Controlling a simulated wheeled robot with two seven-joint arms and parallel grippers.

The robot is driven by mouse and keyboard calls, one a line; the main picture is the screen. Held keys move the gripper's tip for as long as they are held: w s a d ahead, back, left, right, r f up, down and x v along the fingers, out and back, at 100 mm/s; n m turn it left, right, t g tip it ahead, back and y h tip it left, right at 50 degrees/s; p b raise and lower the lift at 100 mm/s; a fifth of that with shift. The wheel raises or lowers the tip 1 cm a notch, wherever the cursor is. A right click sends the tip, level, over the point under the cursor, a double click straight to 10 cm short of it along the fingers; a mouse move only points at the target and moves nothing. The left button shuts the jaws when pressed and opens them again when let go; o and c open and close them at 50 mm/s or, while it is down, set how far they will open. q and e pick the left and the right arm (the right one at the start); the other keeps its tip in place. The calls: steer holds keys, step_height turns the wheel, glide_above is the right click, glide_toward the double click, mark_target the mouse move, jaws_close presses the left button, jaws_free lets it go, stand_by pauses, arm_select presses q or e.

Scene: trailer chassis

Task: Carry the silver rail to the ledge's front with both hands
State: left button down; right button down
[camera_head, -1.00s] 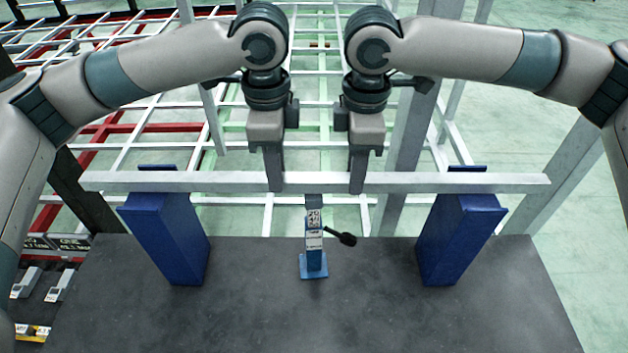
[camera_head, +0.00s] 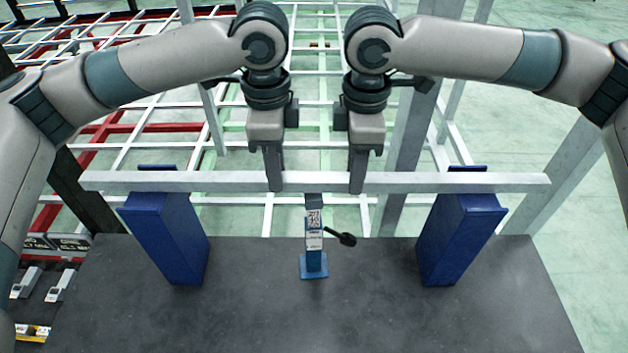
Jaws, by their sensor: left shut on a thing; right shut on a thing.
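The silver rail (camera_head: 420,183) is a long straight bar lying level across the view, above the far edge of the dark ledge (camera_head: 260,315). Its two ends reach past the two blue blocks, and it lies at their tops; I cannot tell whether it touches them. My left gripper (camera_head: 274,182) is shut on the rail left of its middle. My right gripper (camera_head: 357,182) is shut on the rail right of its middle. The fingers hide small parts of the rail.
A blue block (camera_head: 170,240) stands at the left and another blue block (camera_head: 455,245) at the right. A small blue clamp (camera_head: 314,260) with a black handle stands between them. The front of the ledge is clear. A white frame (camera_head: 330,100) fills the space behind.

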arm_select(q)
steer(key=shift+r, duration=0.25)
arm_select(e)
steer(key=shift+r, duration=0.2)
